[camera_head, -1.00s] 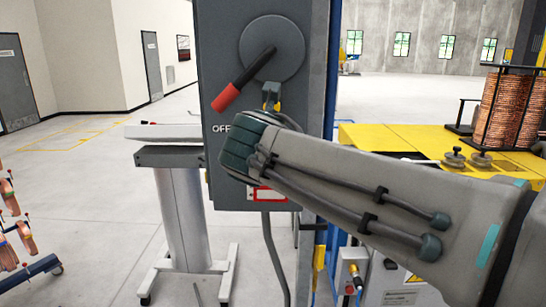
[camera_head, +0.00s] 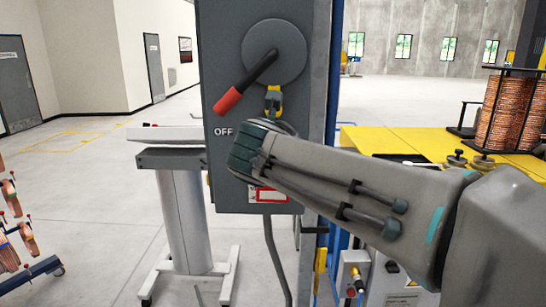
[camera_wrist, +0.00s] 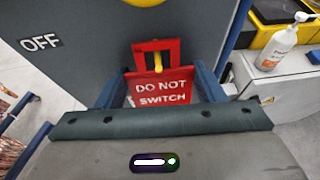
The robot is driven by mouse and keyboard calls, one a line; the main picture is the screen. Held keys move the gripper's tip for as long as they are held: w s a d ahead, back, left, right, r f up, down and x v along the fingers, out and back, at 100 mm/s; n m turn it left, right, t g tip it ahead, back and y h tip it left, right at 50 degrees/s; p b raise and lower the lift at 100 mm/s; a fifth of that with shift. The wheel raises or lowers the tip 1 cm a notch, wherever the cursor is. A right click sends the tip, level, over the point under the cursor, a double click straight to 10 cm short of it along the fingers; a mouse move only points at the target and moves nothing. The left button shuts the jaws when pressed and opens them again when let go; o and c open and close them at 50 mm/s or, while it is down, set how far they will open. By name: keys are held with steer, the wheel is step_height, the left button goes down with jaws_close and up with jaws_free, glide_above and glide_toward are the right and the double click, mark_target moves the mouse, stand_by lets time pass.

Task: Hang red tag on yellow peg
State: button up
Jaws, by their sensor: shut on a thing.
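The red tag (camera_wrist: 162,92) reads "DO NOT SWITCH" and has a rectangular opening in its upper part. My gripper (camera_wrist: 163,84) is shut on it, with a dark blue finger at each side of the tag in the wrist view. The yellow peg (camera_wrist: 158,63) shows within the tag's opening, in front of the grey panel. I cannot tell whether the tag touches the peg or rests on it. In the head view my wrist (camera_head: 255,150) is in front of the grey switch box (camera_head: 225,165) and hides the tag, the peg and my fingertips.
A red-ended switch handle (camera_head: 230,100) points down-left by the word OFF. A yellow and dark fitting (camera_head: 274,100) is below the dial. A white-topped stand (camera_head: 165,133) is left of the box.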

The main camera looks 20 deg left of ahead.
steer(key=o, duration=1.6)
steer(key=shift+o, duration=0.2)
steer(key=b+v, duration=0.2)
steer(key=v, duration=1.2)
steer(key=w+d+f+m+g+h, duration=0.1)
steer(key=d+f+m+g+h, duration=0.4)
steer(key=d+f+m, duration=1.35)
steer(key=s+d+f+m+g+y, duration=0.1)
steer(key=s+d+f+m, duration=0.3)
steer(key=m, duration=0.5)
steer(key=s+d+f+m+g+y, duration=0.1)
steer(key=s+d+f+m+g, duration=0.2)
steer(key=f+m, duration=0.6)
steer(key=shift+s+d+m+g+y, duration=0.35)
steer(key=shift+s+d+m, duration=0.4)
steer(key=shift+s+d, duration=0.45)
steer(key=shift+w, duration=0.1)
